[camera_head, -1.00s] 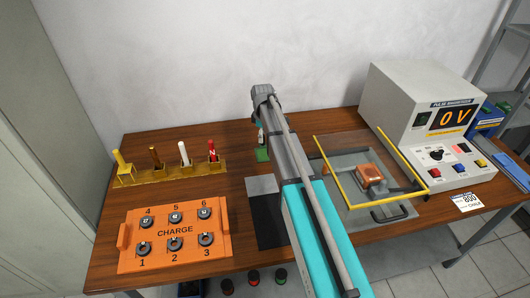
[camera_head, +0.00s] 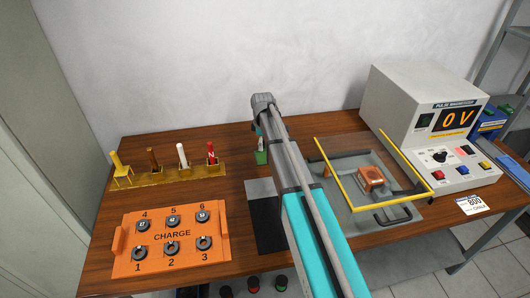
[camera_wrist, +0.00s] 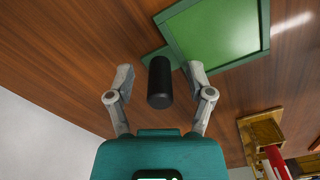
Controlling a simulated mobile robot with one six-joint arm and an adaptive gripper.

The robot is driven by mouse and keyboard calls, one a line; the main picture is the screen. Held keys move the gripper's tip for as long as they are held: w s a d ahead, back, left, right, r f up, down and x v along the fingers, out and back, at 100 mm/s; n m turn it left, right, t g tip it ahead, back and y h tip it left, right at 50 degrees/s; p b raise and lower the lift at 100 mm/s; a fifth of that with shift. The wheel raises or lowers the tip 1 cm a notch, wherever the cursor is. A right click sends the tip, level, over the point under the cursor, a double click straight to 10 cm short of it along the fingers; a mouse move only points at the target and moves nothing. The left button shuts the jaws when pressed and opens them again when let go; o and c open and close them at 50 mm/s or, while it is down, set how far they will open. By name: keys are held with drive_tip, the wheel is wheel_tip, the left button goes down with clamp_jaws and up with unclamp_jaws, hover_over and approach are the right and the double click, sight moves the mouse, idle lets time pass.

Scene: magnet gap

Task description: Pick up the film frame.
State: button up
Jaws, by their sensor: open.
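The film frame (camera_wrist: 215,35) shows in the wrist view as a green sheet in a darker green border, at the top, with its top edge cut off. A black cylindrical handle (camera_wrist: 160,85) stands at its near left corner, over a small green tab. My gripper (camera_wrist: 158,72) is open, with one finger on each side of the handle and gaps visible on both sides. In the head view, a small green part (camera_head: 262,157) shows beside my arm, which hides most of that area; my fingers are largely hidden there.
An orange charge board (camera_head: 172,236) with several black rings lies at front left. Behind it is a brass rack (camera_head: 190,172) with upright rods. A yellow-edged clear cover (camera_head: 350,190) stands right of my arm, before the pulse magnetizer (camera_head: 420,95) reading 0 V.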

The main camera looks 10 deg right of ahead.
sight(258, 156)
drive_tip(key=shift+c, duration=0.2)
clamp_jaws()
drive_tip(key=shift+r, duration=0.15)
wheel_tip(258, 156, up, 3)
drive_tip(key=p, duration=0.2)
drive_tip(key=shift+f+p, duration=0.2)
drive_tip(key=shift+p, duration=0.2)
drive_tip(key=s+a+r+p, duration=0.8)
drive_tip(key=s+r+p, duration=0.2)
drive_tip(key=s, duration=0.1)
drive_tip(key=shift+s, duration=0.2)
drive_tip(key=shift+s, duration=0.2)
idle(0.7)
